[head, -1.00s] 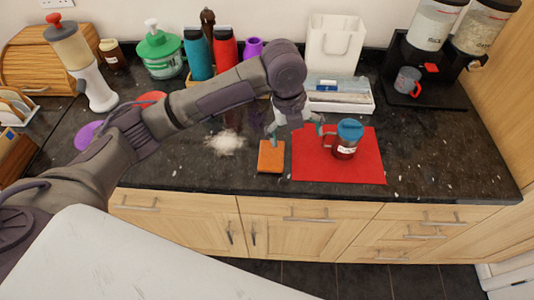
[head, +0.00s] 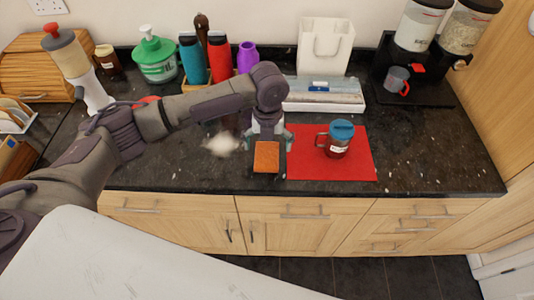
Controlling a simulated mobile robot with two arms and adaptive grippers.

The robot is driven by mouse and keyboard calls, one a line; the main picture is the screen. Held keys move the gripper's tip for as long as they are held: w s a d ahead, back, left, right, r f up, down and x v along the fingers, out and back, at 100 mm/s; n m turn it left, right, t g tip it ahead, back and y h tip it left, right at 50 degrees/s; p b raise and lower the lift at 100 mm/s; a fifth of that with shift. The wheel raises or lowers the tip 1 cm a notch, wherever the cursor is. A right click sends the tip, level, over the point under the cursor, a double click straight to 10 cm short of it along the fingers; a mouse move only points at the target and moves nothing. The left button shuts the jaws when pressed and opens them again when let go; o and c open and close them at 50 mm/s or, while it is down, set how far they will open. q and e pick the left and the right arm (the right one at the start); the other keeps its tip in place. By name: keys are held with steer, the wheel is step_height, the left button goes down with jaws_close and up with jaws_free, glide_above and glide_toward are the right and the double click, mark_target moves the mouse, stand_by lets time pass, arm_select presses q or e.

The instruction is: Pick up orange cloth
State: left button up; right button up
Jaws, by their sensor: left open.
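The orange cloth (head: 266,157) is a small folded block lying on the dark granite counter, just left of the red mat. My left gripper (head: 268,142) is open and points down at the cloth's far edge. Its fingers show on either side of that edge, and I cannot tell whether they touch it. My right gripper is not in view.
A red mat (head: 358,170) bears a lidded mug (head: 338,138) close to the right of my gripper. A pale powder pile (head: 221,144) lies to the left. A white box (head: 340,98) stands behind. The counter's front strip is clear.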

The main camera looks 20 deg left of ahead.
mark_target(267, 155)
arm_select(q)
steer(key=shift+s+a+f+p, duration=0.15)
steer(key=shift+f+p, duration=0.3)
steer(key=shift+f, duration=1.45)
steer(key=c, duration=1.2)
